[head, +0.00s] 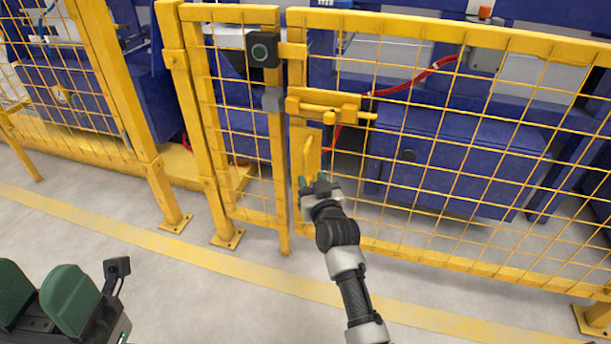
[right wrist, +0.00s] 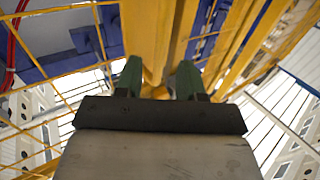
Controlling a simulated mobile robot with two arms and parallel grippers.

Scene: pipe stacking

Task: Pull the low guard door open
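The low guard door (head: 448,150) is a yellow mesh panel, its left edge beside a narrower mesh panel. A yellow latch (head: 325,104) and, below it, a yellow upright handle (head: 309,152) sit at that edge. No clear gap shows there. My right gripper (head: 312,181) is just below the handle, fingers up. In the right wrist view its green fingers (right wrist: 159,80) are apart, with yellow bars showing between and beyond them; I cannot tell whether they touch. My left gripper (head: 42,296) is open and empty at lower left, away from the fence.
A black box with a round button (head: 263,49) is on the narrow panel's top. Fence posts with foot plates (head: 228,237) stand on the floor. Blue machinery (head: 450,165) and a red hose (head: 420,78) are behind the mesh. The grey floor (head: 215,300) in front is clear.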

